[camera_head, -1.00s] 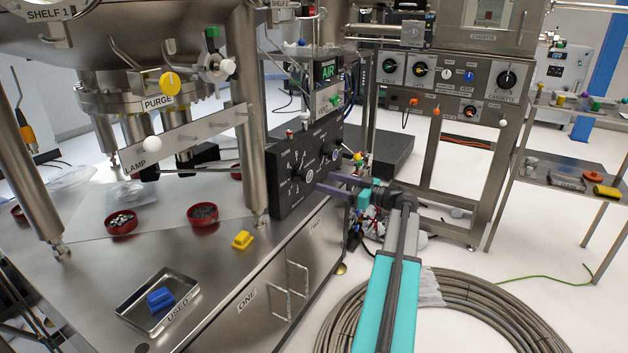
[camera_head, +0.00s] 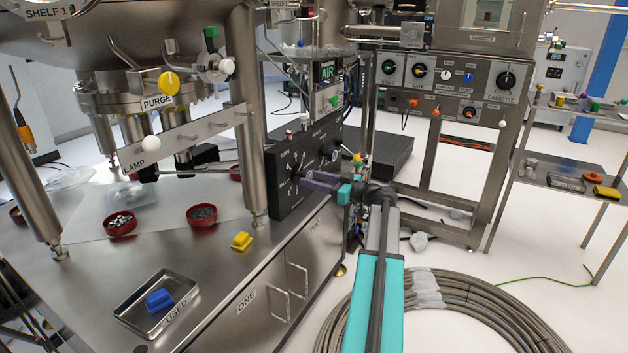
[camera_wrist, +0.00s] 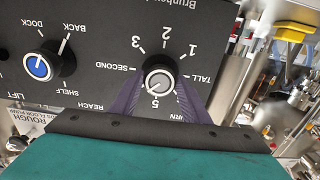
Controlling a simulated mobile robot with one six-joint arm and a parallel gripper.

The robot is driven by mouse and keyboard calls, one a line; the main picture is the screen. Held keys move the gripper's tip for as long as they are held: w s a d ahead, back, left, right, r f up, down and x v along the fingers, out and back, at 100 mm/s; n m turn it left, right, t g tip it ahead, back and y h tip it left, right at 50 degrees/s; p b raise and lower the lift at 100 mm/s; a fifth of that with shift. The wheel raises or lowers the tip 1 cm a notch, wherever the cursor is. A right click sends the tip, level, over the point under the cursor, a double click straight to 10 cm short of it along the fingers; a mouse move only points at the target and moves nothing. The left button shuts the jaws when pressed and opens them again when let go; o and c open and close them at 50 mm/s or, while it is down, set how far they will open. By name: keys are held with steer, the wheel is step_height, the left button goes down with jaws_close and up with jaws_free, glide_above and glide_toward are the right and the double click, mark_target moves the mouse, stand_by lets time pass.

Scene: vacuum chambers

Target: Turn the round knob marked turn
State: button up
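The round knob (camera_wrist: 158,83), black with a pale grey face, sits on a black panel (camera_head: 284,206) with numbers and words around it. The wrist view shows it upside down. A label ending in "RN" below it is partly covered by my right finger. My gripper (camera_wrist: 159,92) is open, its two purple fingers on either side of the knob with a small gap at each side; I cannot tell whether they touch it. In the head view my gripper (camera_head: 308,180) reaches the panel from the right and partly hides the knob.
A blue-faced knob (camera_wrist: 38,67) marked DOCK, BACK, SHELF and LIFT is on the same panel. Metal tubes and fittings (camera_wrist: 296,85) stand beside the panel. A steel post (camera_head: 251,120) rises at the panel's left. A coiled hose (camera_head: 455,310) lies on the floor.

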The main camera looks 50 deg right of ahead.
steer(key=c, duration=0.3)
steer(key=shift+w+d, duration=0.1)
steer(key=shift+d, duration=0.15)
steer(key=shift+c, duration=1.2)
steer(key=shift+a, duration=0.2)
steer(key=shift+m, duration=0.4)
